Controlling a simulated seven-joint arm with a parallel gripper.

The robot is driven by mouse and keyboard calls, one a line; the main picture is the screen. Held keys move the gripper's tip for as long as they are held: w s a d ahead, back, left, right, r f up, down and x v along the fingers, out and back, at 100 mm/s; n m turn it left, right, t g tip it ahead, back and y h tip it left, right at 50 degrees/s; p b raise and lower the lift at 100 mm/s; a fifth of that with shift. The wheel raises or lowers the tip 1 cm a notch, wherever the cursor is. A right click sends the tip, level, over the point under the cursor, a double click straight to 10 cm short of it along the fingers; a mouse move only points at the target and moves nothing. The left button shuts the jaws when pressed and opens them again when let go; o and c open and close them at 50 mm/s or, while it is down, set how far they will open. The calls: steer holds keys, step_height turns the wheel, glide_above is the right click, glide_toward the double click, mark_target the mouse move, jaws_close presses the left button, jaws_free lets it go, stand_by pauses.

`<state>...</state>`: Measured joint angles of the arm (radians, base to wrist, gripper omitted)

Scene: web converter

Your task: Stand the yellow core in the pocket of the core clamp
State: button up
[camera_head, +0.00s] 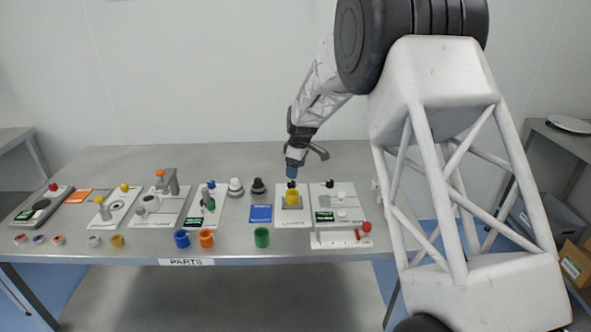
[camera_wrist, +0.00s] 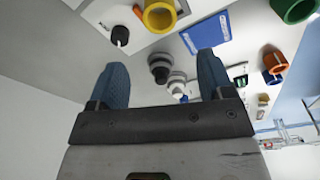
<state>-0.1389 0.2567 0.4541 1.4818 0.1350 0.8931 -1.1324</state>
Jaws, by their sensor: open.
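The yellow core (camera_head: 292,198) stands upright at the grey core clamp (camera_head: 283,204) on a white panel right of centre on the table. In the wrist view the core (camera_wrist: 160,16) is cut by the top edge, its round opening showing. It looks seated in the clamp's pocket, but the core hides most of the pocket. My gripper (camera_head: 292,171) is just above and behind the core, apart from it.
A black knob (camera_wrist: 119,36) is near the core on the same panel. A blue card (camera_head: 261,213) lies left of the clamp. Blue (camera_head: 182,239), orange (camera_head: 207,238) and green (camera_head: 261,237) cores stand along the front. A red-knobbed fixture (camera_head: 340,239) is front right.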

stand_by(0.6)
steer(key=s+d+r+m+t, duration=0.1)
steer(key=s+d+r+m, duration=0.25)
steer(key=s+r, duration=0.75)
steer(key=s+d+r+m, duration=0.3)
steer(key=s+d+r, duration=0.25)
steer(key=s, duration=0.85)
steer(key=s+d+m, duration=0.2)
steer(key=s+m, duration=0.1)
steer(key=s, duration=1.3)
steer(key=s+d+m+t+h, duration=0.1)
steer(key=s+d+m, duration=0.2)
steer(key=s, duration=1.4)
steer(key=shift+s+d+m, duration=0.2)
steer(key=shift+d+m, duration=0.1)
steer(key=shift+m, duration=0.35)
